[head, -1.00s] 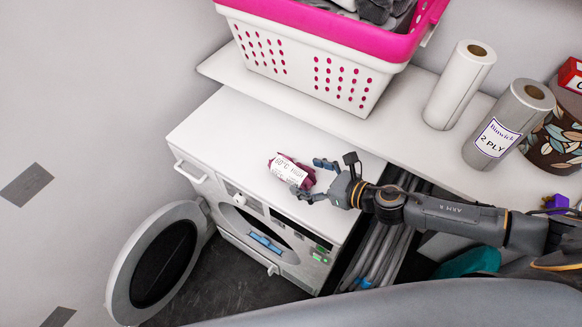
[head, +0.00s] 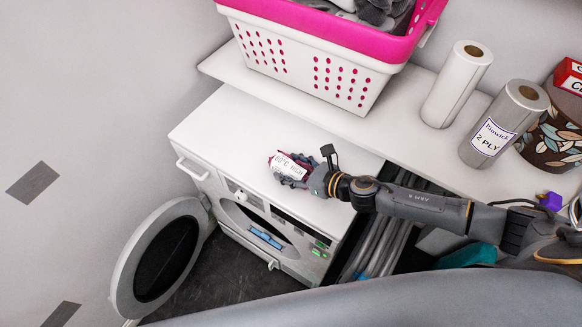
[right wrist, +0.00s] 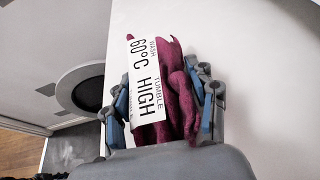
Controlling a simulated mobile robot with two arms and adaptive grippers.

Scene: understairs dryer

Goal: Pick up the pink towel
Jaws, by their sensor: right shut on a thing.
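The pink towel is a crumpled dark pink cloth with a white label reading "60°C HIGH". In the head view the towel (head: 287,162) is on the white top of the dryer, partly hidden by my right gripper (head: 298,172). In the right wrist view the towel (right wrist: 178,100) lies between the two fingers of the right gripper (right wrist: 165,105), one on each side. The right gripper is shut on it. I cannot tell whether the towel is clear of the surface. My left gripper is not in view.
The dryer (head: 235,125) has its round door (head: 160,262) swung open at the lower left. A pink and white basket (head: 310,65) with grey cloth stands on the shelf behind. Paper rolls (head: 457,85) (head: 503,125) and a leaf-patterned container (head: 556,135) stand at right. The dryer top's left part is clear.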

